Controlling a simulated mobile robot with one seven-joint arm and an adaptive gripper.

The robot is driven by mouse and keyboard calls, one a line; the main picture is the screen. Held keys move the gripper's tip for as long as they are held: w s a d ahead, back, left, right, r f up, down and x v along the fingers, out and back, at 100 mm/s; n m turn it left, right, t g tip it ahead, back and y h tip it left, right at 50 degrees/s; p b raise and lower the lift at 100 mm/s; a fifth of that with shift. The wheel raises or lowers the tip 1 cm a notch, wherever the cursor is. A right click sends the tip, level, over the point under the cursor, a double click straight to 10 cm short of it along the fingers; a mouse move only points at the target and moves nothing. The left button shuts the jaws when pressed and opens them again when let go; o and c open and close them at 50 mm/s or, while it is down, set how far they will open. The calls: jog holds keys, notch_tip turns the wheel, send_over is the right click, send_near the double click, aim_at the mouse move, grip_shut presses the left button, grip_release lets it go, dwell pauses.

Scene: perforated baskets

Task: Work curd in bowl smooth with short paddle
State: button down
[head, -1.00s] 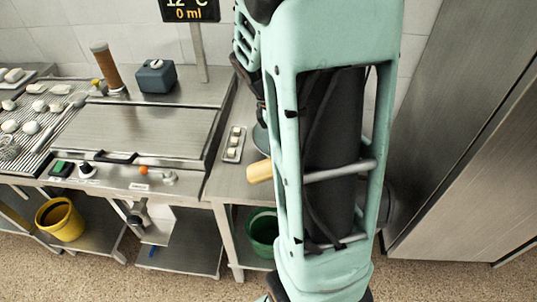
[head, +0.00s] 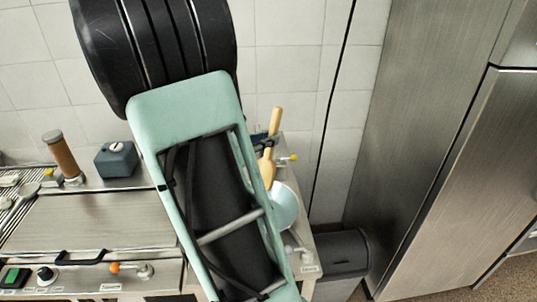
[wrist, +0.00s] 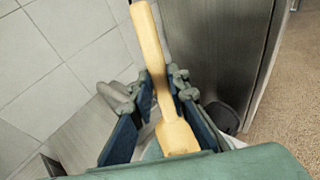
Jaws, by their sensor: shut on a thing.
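A short wooden paddle (head: 275,122) shows right of my arm in the head view, roughly upright, above a pale blue bowl (head: 285,212). In the wrist view, my gripper (wrist: 160,108) has its two dark fingers either side of the paddle (wrist: 152,45) and is shut on it. The narrow handle points up and the wider end points down. My arm hides part of the bowl in the head view, and I cannot see the curd. I cannot tell whether the paddle touches the bowl.
A tall steel cabinet (head: 420,130) stands at the right, with a dark grey bin (head: 340,262) beside the counter. A tiled wall (head: 295,60) is behind. At the left are a steel worktop (head: 85,222), a brown cylinder (head: 61,155) and a blue-grey box (head: 116,160).

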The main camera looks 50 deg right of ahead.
aim_at(263, 159)
jog(key=shift+w+r, duration=0.25)
jog(key=shift+w, duration=0.15)
jog(key=shift+f+b, duration=2.5)
jog(key=shift+f, duration=0.6)
jog(key=shift+f+b, duration=0.65)
jog(key=shift+f, duration=0.05)
jog(key=shift+s, duration=0.15)
jog(key=shift+s, duration=0.4)
jog(key=shift+w+a+r, duration=0.1)
jog(key=shift+w, duration=0.65)
jog(key=shift+s, duration=0.1)
